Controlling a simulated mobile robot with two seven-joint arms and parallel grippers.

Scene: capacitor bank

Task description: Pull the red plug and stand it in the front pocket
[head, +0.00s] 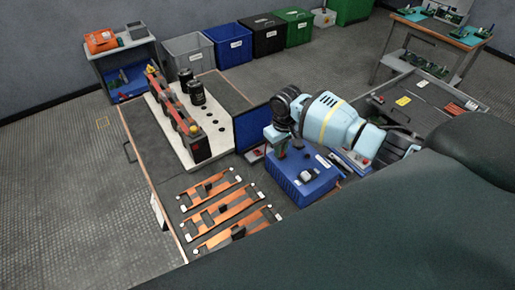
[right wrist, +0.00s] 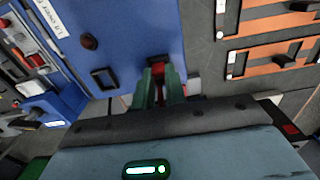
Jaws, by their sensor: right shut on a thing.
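A blue box (head: 296,187) stands on the workbench, with fittings on its top. Its blue face fills the upper left of the right wrist view (right wrist: 140,35), with a dark square opening (right wrist: 104,78) and a dark red round knob (right wrist: 88,41). My right gripper (head: 280,153) is over the back left part of the box. Its green fingers (right wrist: 159,88) are shut on the red plug (right wrist: 160,70), of which only a little shows between them. Whether the plug is still seated is hidden. I cannot make out the front pocket for certain. My left gripper is not in view.
Copper-coloured busbar frames (head: 212,188) lie on the bench left of the box. A white rack (head: 182,133) with black cylinders (head: 196,92) stands behind them. A dark blue upright panel (head: 251,128) is close to my right gripper. Bins (head: 230,45) line the wall.

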